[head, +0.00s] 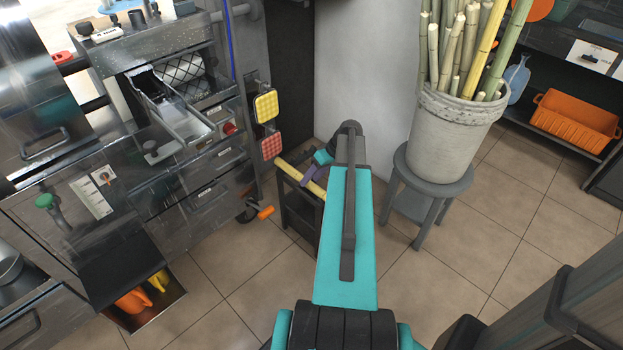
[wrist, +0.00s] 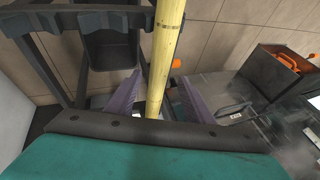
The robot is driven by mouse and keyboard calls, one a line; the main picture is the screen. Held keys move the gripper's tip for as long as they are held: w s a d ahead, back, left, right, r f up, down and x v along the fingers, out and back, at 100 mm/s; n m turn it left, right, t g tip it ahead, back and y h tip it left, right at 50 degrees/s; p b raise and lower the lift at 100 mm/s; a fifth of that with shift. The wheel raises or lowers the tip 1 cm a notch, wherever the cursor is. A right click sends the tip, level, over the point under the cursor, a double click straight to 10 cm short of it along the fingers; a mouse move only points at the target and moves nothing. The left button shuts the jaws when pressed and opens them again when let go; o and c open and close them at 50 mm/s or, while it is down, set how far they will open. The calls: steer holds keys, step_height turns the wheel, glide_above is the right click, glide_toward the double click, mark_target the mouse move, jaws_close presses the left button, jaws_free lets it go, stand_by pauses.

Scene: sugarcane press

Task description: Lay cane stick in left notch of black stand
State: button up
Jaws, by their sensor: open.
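The yellow cane stick (head: 287,170) lies slantwise across the top of the black stand (head: 299,212) in the head view. In the wrist view the cane stick (wrist: 162,45) runs straight up between my purple fingers, and the black stand (wrist: 57,65) shows to its left. My gripper (wrist: 160,84) is open, with one finger on each side of the stick and gaps visible. In the head view my gripper (head: 314,172) is over the stand, partly hidden by my arm.
A grey bucket of tall canes (head: 451,132) stands on a round stool (head: 433,178) to the right. The metal press counter (head: 190,150) is at left, with an orange-handled crank (head: 265,212) near the stand. Tiled floor in front is clear.

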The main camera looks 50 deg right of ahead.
steer(key=p+v, duration=0.1)
steer(key=v, duration=1.1)
steer(key=shift+r+p, duration=0.35)
steer(key=shift+p, duration=0.05)
